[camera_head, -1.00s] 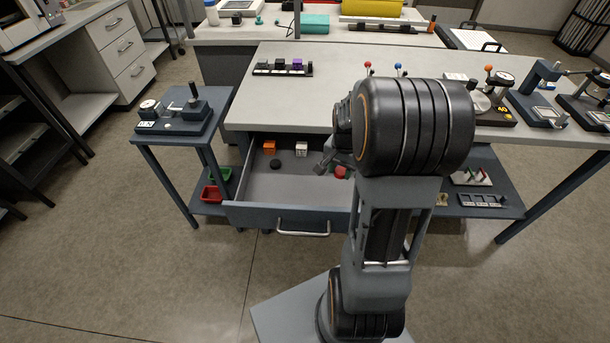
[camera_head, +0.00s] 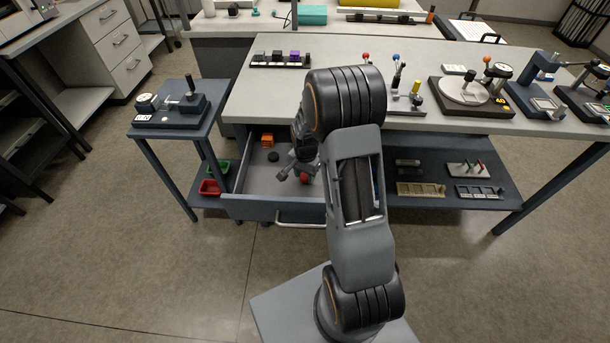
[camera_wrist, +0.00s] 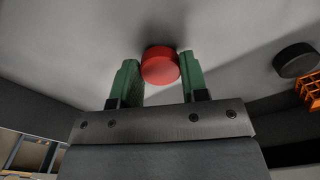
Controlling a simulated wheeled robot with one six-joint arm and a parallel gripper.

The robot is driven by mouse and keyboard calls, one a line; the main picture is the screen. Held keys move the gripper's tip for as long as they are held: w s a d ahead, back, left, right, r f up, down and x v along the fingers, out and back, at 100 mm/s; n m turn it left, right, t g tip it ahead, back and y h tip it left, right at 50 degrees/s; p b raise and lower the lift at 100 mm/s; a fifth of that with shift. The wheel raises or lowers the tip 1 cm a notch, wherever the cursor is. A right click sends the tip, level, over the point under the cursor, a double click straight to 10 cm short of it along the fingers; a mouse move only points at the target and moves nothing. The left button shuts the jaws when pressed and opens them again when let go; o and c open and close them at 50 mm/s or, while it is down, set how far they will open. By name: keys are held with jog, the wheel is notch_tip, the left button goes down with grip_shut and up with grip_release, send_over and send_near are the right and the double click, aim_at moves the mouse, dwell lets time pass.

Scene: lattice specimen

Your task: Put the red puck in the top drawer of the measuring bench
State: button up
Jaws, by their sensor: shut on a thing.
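The red puck (camera_wrist: 160,66) sits between the green fingers of my gripper (camera_wrist: 161,80) in the wrist view, and the gripper is shut on it. The drawer is pulled out from the measuring bench (camera_head: 330,102). I cannot tell whether the puck touches the drawer floor.
A black puck (camera_head: 273,156) and an orange block (camera_head: 267,139) lie in the drawer, left of my gripper. Drawer floor is clear at the front left. A small side table (camera_head: 183,133) stands to the left. Gauges and stands line the bench top on the right.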

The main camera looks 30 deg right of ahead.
aim_at(305, 176)
jog(key=shift+f, duration=0.35)
jog(key=shift+f, duration=0.25)
jog(key=o, duration=0.9)
jog(key=shift+r, duration=0.1)
notch_tip(305, 176, up, 12)
jog(key=s+a+r+n+t, duration=0.1)
jog(key=s+a+r+n, duration=0.4)
jog(key=s, duration=0.3)
jog(key=s+a+r+n+t, duration=0.2)
jog(key=s+a+r+n, duration=0.2)
jog(key=s, duration=0.4)
jog(key=r+n, duration=0.1)
jog(key=n, duration=0.1)
jog(key=shift+a+n, duration=0.3)
jog(key=shift+a, duration=0.05)
